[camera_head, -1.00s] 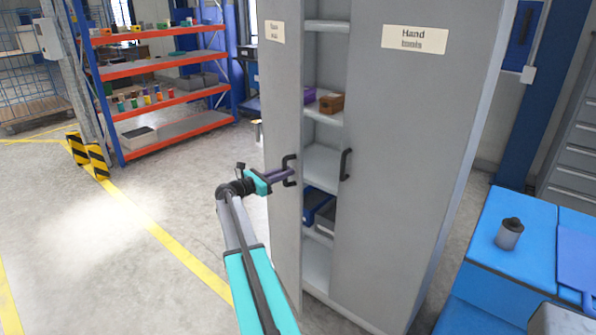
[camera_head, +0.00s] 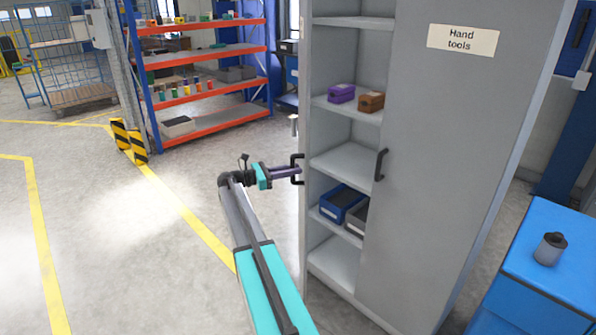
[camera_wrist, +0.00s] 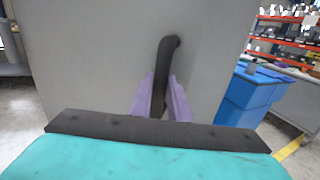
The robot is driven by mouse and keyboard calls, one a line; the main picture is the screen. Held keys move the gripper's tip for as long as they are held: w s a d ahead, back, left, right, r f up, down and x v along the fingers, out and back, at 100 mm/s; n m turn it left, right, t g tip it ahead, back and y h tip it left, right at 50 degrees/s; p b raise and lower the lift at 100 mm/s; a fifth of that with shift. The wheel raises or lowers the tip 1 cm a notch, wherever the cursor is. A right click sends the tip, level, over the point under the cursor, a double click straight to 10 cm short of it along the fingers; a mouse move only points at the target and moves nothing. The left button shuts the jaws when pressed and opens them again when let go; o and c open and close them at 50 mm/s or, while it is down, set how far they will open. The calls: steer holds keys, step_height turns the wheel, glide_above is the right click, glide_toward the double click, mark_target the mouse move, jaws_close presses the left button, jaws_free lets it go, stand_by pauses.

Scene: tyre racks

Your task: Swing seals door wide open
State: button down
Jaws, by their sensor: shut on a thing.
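The left cabinet door (camera_head: 306,100) stands open and shows almost edge-on in the head view; its label cannot be read now. Its black handle (camera_head: 294,158) sticks out to the left. My gripper (camera_head: 294,170), with purple fingers, is shut on this handle. In the wrist view the handle (camera_wrist: 165,62) runs between the two fingers of my gripper (camera_wrist: 160,92), in front of the grey door face (camera_wrist: 90,60). The handle's lower part is hidden between the fingers.
The right door (camera_head: 450,130), labelled "Hand tools", is closed. Shelves inside hold purple (camera_head: 341,93) and brown (camera_head: 371,102) boxes and a blue bin (camera_head: 343,203). Floor left of the door is clear.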

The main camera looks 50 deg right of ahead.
steer(key=shift+w+a, duration=0.15)
steer(key=shift+w, duration=0.15)
steer(key=c, duration=1.7)
jaws_free()
steer(key=shift+s, duration=0.15)
steer(key=shift+o, duration=0.2)
steer(key=b+v, duration=0.3)
steer(key=v, duration=1)
steer(key=shift+a, duration=0.25)
